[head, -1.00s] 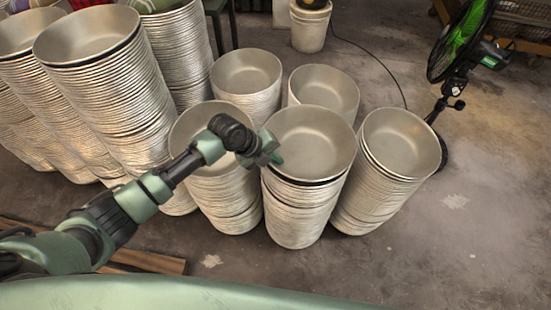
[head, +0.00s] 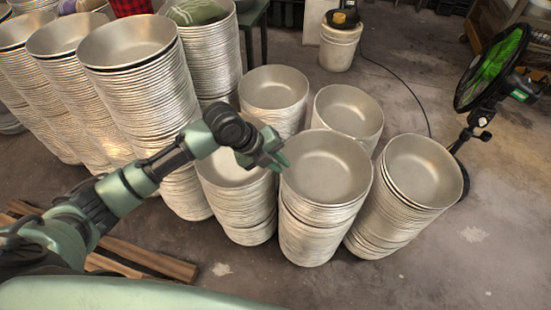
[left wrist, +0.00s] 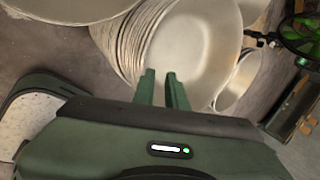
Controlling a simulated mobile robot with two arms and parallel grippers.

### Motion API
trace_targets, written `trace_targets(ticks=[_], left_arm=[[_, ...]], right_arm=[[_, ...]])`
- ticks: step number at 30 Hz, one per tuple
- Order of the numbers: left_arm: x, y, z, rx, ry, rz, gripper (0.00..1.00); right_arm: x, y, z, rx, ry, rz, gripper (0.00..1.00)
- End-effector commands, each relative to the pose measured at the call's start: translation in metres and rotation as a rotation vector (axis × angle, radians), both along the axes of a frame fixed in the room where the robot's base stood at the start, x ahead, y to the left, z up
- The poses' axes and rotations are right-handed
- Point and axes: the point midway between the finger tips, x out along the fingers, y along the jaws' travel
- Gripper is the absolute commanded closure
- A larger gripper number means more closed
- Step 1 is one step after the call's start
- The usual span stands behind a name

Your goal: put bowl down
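The metal bowl (head: 326,166) is the top one of the front middle stack. It sits level on the bowls below, with no clear dark gap under its rim. My left gripper (head: 281,162) is at the left rim of this bowl. In the left wrist view the two green fingers (left wrist: 163,88) stand apart, with a gap between them, in front of the bowl (left wrist: 195,50). Whether the rim lies between the fingers is hidden. My right gripper is not in view.
Another bowl stack (head: 424,172) stands close on the right, and one (head: 235,200) on the left under my arm. Taller stacks (head: 140,90) fill the left. A green fan (head: 492,70) stands at the far right. The floor (head: 480,260) at front right is clear.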

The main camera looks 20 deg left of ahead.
Motion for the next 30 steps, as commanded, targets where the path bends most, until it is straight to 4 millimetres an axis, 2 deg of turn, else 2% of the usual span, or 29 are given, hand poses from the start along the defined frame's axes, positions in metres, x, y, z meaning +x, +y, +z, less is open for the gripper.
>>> trace_targets(ticks=[6,24,26,30], left_arm=[[-0.007,0.01,0.018,0.0,0.0,0.001,0.87],[-0.009,0.009,0.018,-0.003,0.006,0.007,0.87],[-0.015,0.005,0.015,-0.014,0.021,0.03,0.87],[-0.048,-0.016,-0.004,-0.085,0.119,0.213,0.87]], right_arm=[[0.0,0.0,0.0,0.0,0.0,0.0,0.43],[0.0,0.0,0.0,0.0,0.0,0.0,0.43],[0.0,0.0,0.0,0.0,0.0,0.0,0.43],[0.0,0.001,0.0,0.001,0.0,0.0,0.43]])
